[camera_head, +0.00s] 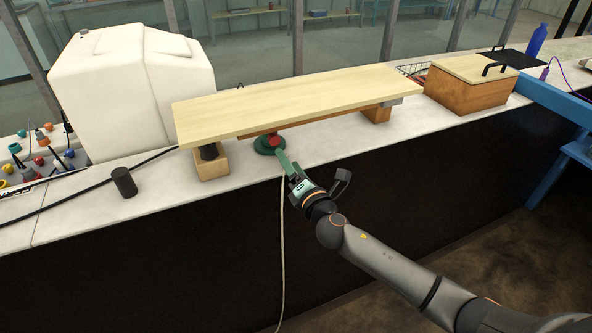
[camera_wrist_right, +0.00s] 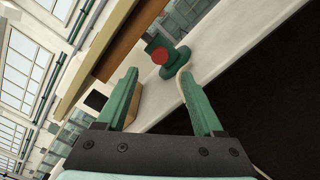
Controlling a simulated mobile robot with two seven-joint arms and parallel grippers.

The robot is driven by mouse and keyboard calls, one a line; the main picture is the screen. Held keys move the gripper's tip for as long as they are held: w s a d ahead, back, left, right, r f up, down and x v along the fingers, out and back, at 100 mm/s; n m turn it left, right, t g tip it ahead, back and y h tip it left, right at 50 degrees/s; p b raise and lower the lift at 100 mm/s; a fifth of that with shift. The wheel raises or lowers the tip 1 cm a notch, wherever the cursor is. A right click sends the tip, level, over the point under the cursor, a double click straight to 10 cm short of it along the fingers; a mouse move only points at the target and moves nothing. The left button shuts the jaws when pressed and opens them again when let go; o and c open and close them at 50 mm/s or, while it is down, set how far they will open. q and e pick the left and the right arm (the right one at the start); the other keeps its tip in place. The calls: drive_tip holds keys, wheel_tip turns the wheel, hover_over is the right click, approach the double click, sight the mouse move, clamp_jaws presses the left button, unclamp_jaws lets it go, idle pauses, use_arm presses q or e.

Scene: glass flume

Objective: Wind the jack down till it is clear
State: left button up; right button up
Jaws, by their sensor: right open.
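The jack (camera_head: 268,147) has a green base and a red round part, and stands on the white ledge beneath the front edge of a pale wooden board (camera_head: 290,97). In the right wrist view the jack (camera_wrist_right: 181,60) shows its red end (camera_wrist_right: 160,56) just beyond the fingertips, roughly between them. Whether the jack's top touches the board is hidden. My right gripper (camera_head: 283,157) reaches in from the lower right, close in front of the jack. Its green fingers (camera_wrist_right: 159,76) are spread and empty. My left gripper is out of view.
The board spans a left wooden block (camera_head: 212,168) with a black piece on it and a right wooden block (camera_head: 377,114). A white tank (camera_head: 130,90) stands behind. A pale cord hangs down the ledge's dark front.

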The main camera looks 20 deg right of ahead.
drive_tip(key=s, duration=0.3)
drive_tip(key=shift+s+d, duration=0.1)
drive_tip(key=shift+s, duration=0.05)
idle(0.4)
